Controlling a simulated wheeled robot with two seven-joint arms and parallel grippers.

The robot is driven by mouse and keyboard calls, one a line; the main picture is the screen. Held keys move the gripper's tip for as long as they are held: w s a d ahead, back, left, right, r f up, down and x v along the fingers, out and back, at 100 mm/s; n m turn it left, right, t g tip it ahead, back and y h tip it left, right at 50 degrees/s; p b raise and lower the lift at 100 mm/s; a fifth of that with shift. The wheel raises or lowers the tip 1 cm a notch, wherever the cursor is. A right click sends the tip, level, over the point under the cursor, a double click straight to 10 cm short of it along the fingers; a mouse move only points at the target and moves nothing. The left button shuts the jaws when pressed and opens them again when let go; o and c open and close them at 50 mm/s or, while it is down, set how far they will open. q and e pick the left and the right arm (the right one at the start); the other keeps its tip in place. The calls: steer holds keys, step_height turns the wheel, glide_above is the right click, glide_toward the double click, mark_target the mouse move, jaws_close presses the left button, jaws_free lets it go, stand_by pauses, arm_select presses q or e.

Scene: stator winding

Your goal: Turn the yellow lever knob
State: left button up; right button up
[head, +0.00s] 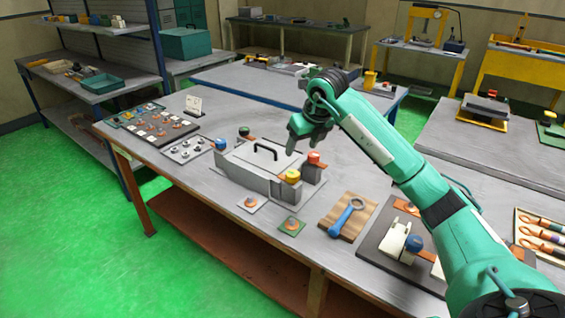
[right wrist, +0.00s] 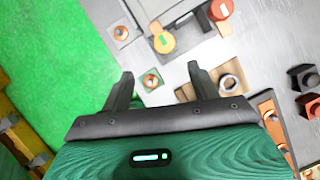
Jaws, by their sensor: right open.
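The yellow lever knob (head: 293,176) sits at the front right corner of a grey box (head: 240,178) on the workbench. In the right wrist view the yellow knob (right wrist: 163,42) lies beyond the fingertips, roughly between them in the picture, with a pale mark on top. My right gripper (head: 303,147) hangs above the box, higher than the knob and apart from it. In the right wrist view its two fingers (right wrist: 160,76) are spread with nothing between them. My left gripper is in neither view.
A red knob (head: 314,158) stands close behind the yellow one, and blue (head: 221,144) and dark green (head: 244,131) knobs are at the box's left end. A black handle (head: 262,148) tops the box. A blue ring-ended tool (head: 347,216) lies on a wooden board to the right.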

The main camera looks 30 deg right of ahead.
steer(key=p, duration=0.1)
glide_toward(293, 173)
steer(key=p+x, duration=0.1)
steer(key=x, duration=0.6)
steer(key=shift+w+a+f, duration=0.1)
steer(key=shift+w+f, duration=0.05)
steer(key=shift+f, duration=0.15)
steer(key=shift+w+f, duration=0.15)
steer(key=shift+f, duration=0.3)
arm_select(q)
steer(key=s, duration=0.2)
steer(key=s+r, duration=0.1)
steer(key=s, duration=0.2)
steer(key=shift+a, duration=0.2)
arm_select(e)
steer(key=c, duration=1)
